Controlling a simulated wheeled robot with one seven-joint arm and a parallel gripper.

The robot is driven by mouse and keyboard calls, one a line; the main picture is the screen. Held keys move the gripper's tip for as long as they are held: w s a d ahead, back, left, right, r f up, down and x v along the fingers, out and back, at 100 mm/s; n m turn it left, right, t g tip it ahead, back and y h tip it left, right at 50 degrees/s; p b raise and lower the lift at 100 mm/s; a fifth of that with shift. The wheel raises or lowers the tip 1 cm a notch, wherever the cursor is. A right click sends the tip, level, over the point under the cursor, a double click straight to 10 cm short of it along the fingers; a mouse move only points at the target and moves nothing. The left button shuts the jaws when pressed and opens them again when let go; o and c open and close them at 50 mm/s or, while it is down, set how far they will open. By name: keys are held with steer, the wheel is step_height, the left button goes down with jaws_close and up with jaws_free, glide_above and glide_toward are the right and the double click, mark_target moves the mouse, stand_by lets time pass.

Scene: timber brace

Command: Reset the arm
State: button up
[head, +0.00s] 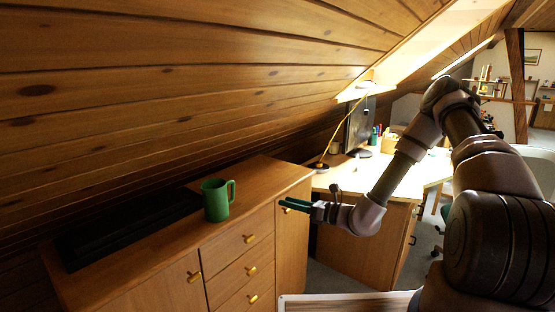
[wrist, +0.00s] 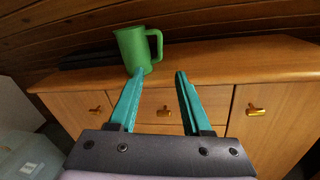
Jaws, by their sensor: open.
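My gripper (head: 297,205) is at the end of my arm, in front of the wooden cabinet and to the right of the green mug in the head view. In the wrist view my gripper (wrist: 153,82) shows two teal fingers spread apart with nothing between them. The green mug (head: 215,200) stands upright on the cabinet top, its handle to the right. It also shows in the wrist view (wrist: 132,52), beyond the left fingertip; whether they touch is hard to tell there, but in the head view they are apart.
The wooden cabinet (head: 240,258) has drawers and doors with brass knobs. A black flat object (head: 125,230) lies along the cabinet's back. A desk (head: 340,178) with a monitor (head: 359,125) and a lamp (head: 322,165) stands behind my arm. The sloped wooden ceiling (head: 150,90) comes down low behind the cabinet.

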steer(key=s+d+r+n+g+h, duration=0.2)
steer(key=s+r+n+g, duration=0.35)
steer(key=r+n, duration=0.3)
steer(key=s+d+r+n+g+h, duration=0.15)
steer(key=s+r+n+g, duration=0.25)
steer(key=s+r+n, duration=0.4)
steer(key=s+d+r+n+t+h, duration=0.2)
steer(key=s+d+r+t+h, duration=0.2)
steer(key=d+r, duration=0.4)
steer(key=s+d+r+n+t+h, duration=0.3)
steer(key=s+d+r+h, duration=0.3)
steer(key=r, duration=0.5)
steer(key=d+t, duration=0.1)
steer(key=d, duration=0.1)
steer(key=shift+s+d+n, duration=0.2)
steer(key=shift+d+n, duration=0.15)
steer(key=shift+d, duration=0.05)
